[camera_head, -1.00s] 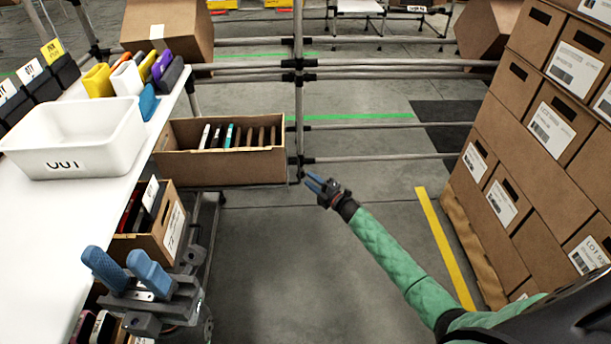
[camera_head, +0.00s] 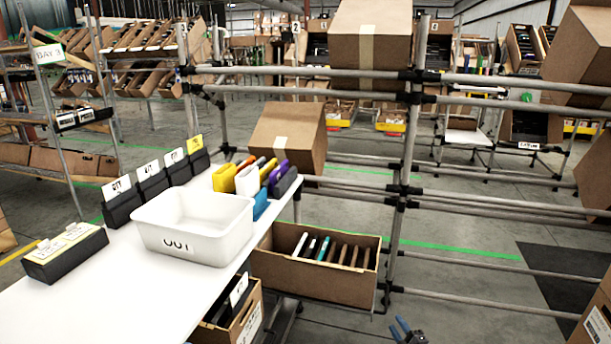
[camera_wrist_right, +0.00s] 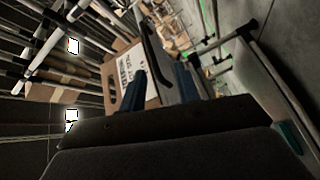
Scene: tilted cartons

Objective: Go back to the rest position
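My right gripper (camera_head: 402,327) shows only as its blue fingertips at the bottom edge of the head view, right of the table, low over the floor. In the right wrist view its two blue fingers (camera_wrist_right: 162,84) stand apart with nothing between them. A brown carton with a white label shows beyond them. My left gripper is out of the head view now.
A white tote (camera_head: 195,228) marked OUT stands on the white table (camera_head: 120,300). An open carton (camera_head: 340,284) with upright items is right of the table. Metal rails (camera_head: 470,205) cross behind. Stacked cartons (camera_head: 597,325) show at the lower right edge.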

